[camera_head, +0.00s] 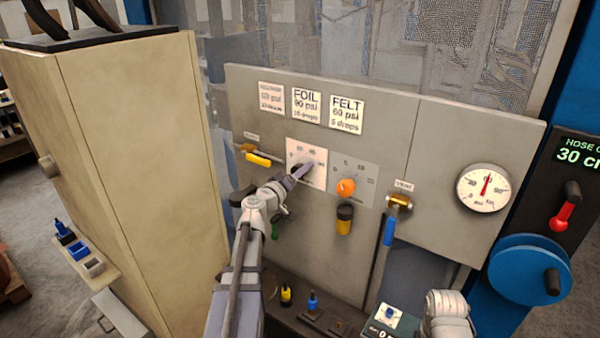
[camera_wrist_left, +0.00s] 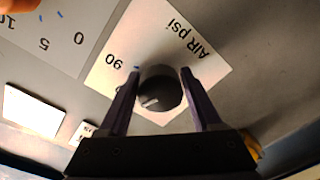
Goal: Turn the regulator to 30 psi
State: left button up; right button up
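The regulator is a dark round knob with a white pointer line, on a white dial plate (camera_head: 318,158) marked AIR psi, on the grey panel. In the left wrist view the regulator knob (camera_wrist_left: 160,90) sits between my fingers, its pointer line toward the lower left of the picture. My left gripper (camera_head: 299,171) is at the dial; in the left wrist view its purple fingers (camera_wrist_left: 159,85) flank the knob closely, with no clear gap. In the head view the gripper hides most of the knob. A round gauge (camera_head: 484,188) has its red needle about upright. My right gripper is out of view.
An orange knob (camera_head: 346,187) on a second dial sits just right of the regulator. A yellow lever (camera_head: 258,160) is to its left. A blue-handled vent valve (camera_head: 389,231) hangs to the right. A tan cabinet (camera_head: 140,130) stands left; a blue wheel (camera_head: 525,268) is far right.

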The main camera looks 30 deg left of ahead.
pick_arm(q)
jog(key=c, duration=0.9)
jog(key=shift+c, duration=0.2)
jog(key=shift+n, duration=0.4)
jog(key=n, duration=0.3)
jog(key=shift+n, duration=0.3)
jog(key=shift+r+n+p, duration=0.1)
jog(key=shift+n+p, duration=0.25)
jog(key=shift+n, duration=1.75)
jog(key=shift+d, duration=0.1)
jog(key=o, duration=1.4)
jog(key=shift+c, duration=0.2)
jog(key=shift+s, duration=0.15)
